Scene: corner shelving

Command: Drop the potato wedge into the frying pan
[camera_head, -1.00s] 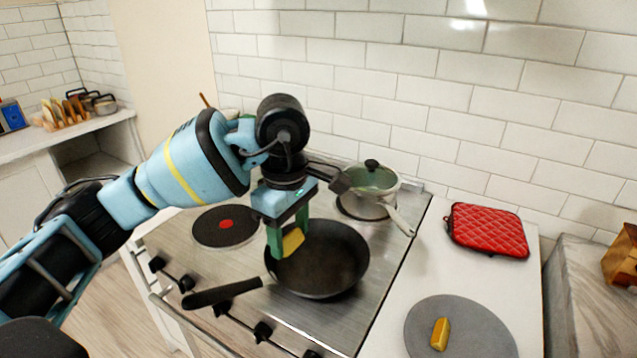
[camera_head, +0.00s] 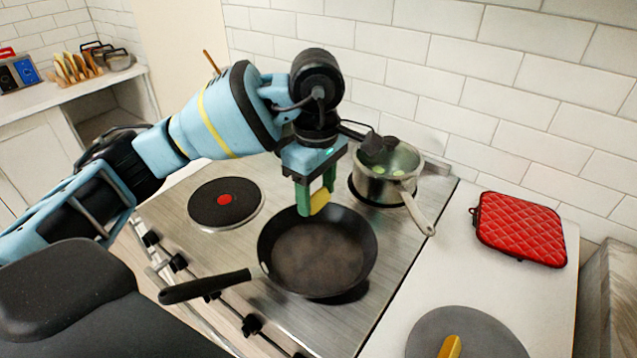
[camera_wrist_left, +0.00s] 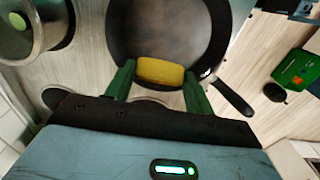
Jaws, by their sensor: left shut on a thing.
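The black frying pan (camera_head: 318,255) sits on the stove with its handle toward the lower left. My left gripper (camera_head: 313,203) is above the pan's far rim, shut on a yellow potato wedge (camera_head: 320,201). In the left wrist view the potato wedge (camera_wrist_left: 160,71) lies between the green fingers of my left gripper (camera_wrist_left: 158,78), with the frying pan (camera_wrist_left: 165,30) behind it. A second yellow wedge (camera_head: 450,346) lies on a grey round board (camera_head: 480,335) at the lower right. My right gripper is not in view.
A steel pot (camera_head: 385,180) with green contents stands on the back burner, its handle toward the lower right. A bare burner (camera_head: 226,203) is left of the pan. A red quilted pad (camera_head: 520,228) lies on the right counter.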

